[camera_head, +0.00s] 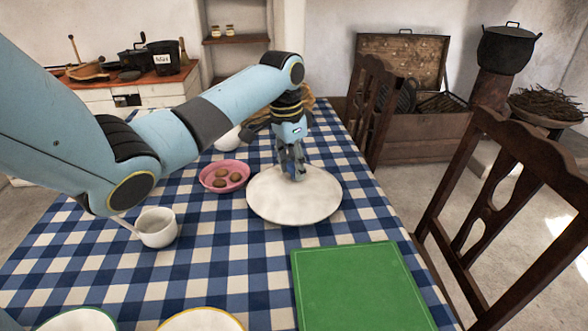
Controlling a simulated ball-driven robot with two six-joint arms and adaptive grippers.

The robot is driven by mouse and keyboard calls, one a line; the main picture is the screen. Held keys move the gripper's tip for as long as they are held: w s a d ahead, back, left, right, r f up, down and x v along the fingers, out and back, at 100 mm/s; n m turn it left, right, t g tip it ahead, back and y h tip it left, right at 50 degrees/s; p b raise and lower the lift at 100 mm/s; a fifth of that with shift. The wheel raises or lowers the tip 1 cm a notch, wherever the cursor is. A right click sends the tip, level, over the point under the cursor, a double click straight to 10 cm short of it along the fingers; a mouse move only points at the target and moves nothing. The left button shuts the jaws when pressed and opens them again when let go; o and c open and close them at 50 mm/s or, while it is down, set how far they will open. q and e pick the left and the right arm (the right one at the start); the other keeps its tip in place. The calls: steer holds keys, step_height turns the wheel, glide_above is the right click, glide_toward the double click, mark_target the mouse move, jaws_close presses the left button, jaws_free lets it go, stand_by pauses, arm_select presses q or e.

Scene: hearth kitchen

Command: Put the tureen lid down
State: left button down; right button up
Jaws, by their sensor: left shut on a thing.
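The tureen lid (278,211) is a wide, round, off-white disc over the middle of the blue-and-white checked table. My left gripper (293,175) points down at the lid's centre and is shut on it, covering the grip point. I cannot tell whether the lid's rim touches the cloth or is slightly above it. My right gripper is not in view.
A white cup (158,228) is nearer left. A green board (358,290) lies at front right. Two plates show at the front edge. Wooden chairs (497,195) stand right.

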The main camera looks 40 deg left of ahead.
arm_select(q)
steer(key=shift+f, duration=0.35)
steer(key=c, duration=0.9)
jaws_free()
steer(key=shift+f, duration=0.1)
steer(key=r, duration=0.4)
steer(key=s+r+p, duration=0.1)
steer(key=r, duration=0.7)
steer(key=shift+s+a+r, duration=0.1)
steer(key=shift+s+a, duration=0.05)
steer(key=shift+a, duration=0.05)
